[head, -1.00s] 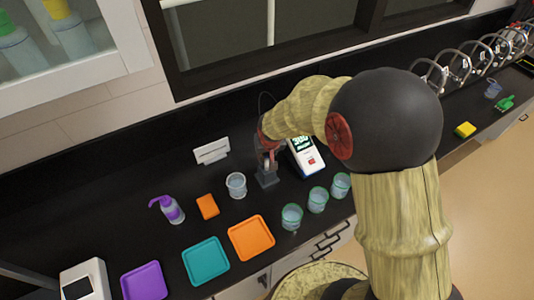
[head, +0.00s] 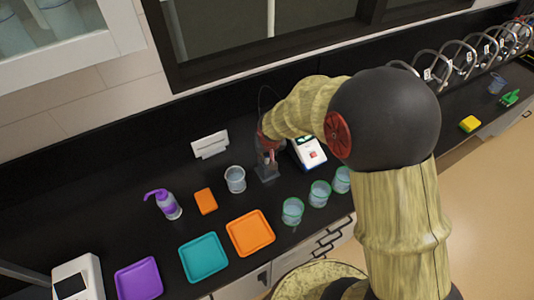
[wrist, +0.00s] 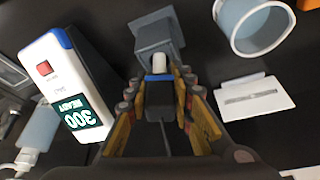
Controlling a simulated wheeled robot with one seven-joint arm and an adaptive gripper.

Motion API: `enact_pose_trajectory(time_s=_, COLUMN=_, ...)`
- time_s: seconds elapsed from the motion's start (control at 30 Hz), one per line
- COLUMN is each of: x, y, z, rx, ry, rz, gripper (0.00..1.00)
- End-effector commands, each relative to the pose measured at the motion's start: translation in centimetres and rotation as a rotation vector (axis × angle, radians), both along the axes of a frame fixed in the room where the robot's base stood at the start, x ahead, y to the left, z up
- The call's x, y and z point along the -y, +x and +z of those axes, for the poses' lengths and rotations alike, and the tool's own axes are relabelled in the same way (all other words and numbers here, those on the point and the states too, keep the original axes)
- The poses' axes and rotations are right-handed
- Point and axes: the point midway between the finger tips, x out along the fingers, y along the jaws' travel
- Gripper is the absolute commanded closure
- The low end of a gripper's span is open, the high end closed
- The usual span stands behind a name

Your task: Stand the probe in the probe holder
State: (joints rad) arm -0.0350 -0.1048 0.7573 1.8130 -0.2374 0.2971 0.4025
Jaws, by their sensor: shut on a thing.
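My gripper (wrist: 154,108) is shut on the probe (wrist: 158,92), which has a dark body, a blue band and a pale end. The grey probe holder (wrist: 157,35) is just beyond the probe's pale end in the wrist view. The pale end overlaps the holder's near edge there; I cannot tell whether it is inside it. In the head view my gripper (head: 268,147) is just above the holder (head: 266,173), and the probe is mostly hidden by the fingers.
The white meter (head: 307,152) stands close right of the holder; it also shows in the wrist view (wrist: 75,75). A clear beaker (head: 235,180) is to the left, a white sign (head: 210,144) behind. Several green-rimmed beakers (head: 292,211) and an orange tray (head: 250,233) are in front.

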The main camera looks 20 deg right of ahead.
Motion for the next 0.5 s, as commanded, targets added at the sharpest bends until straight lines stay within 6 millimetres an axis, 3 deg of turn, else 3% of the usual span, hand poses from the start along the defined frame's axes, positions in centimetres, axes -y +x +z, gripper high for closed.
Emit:
enact_pose_trajectory(time_s=0.27, x=0.0, y=0.04, z=0.07, rx=0.001, ry=0.0, rz=0.0, gripper=0.99)
enact_pose_trajectory(time_s=0.3, x=0.0, y=0.04, z=0.06, rx=0.001, ry=0.0, rz=0.0, gripper=0.75)
enact_pose_trajectory(time_s=0.5, x=-0.01, y=0.03, z=0.06, rx=0.001, ry=0.0, rz=0.0, gripper=0.64)
